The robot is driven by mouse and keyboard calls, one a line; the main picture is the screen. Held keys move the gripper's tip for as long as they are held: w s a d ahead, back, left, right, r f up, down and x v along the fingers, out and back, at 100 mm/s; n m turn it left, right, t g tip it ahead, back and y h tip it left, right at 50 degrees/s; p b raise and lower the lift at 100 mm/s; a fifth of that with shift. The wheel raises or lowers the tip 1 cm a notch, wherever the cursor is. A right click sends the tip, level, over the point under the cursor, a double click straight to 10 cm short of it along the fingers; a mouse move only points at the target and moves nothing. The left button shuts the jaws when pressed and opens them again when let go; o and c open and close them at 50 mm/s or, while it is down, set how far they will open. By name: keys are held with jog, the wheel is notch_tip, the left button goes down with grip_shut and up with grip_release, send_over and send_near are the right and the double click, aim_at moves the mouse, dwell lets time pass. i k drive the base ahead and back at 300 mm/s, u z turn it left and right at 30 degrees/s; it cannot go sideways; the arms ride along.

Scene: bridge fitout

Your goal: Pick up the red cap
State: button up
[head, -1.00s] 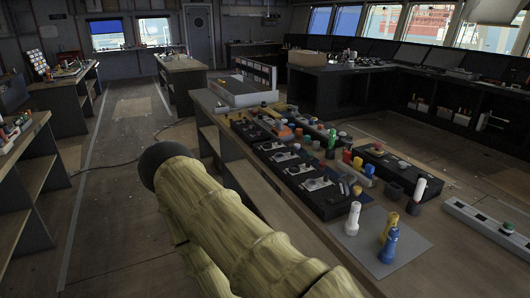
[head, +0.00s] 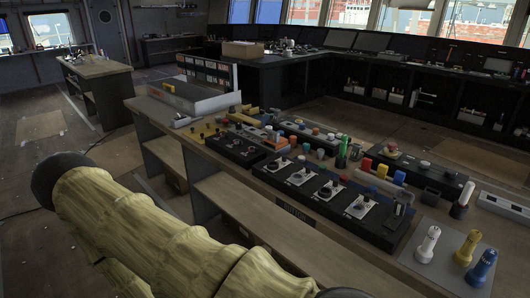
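Small red pieces stand among the parts on the long workbench (head: 228,178) in the head view. One is a short red upright cap-like piece (head: 366,164) beside a yellow one (head: 382,171). Another is a red round-topped button (head: 393,148) on a black box behind. I cannot tell for sure which is the red cap. My arm in a yellow cover crosses the lower left, in front of the bench. My gripper is not in view.
Black control panels (head: 315,192) line the bench's near side. White (head: 428,243), yellow (head: 467,247) and blue (head: 482,268) torch-like pieces stand on a grey mat at the right. A white-edged box (head: 190,103) stands at the far end. Open floor lies left.

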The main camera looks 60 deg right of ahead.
aim_at(343, 178)
jog(key=i, duration=1.4)
jog(key=z, duration=3.1)
jog(key=i, duration=1)
jog(key=u, duration=1.8)
jog(key=k, duration=1.25)
jog(key=z, duration=0.2)
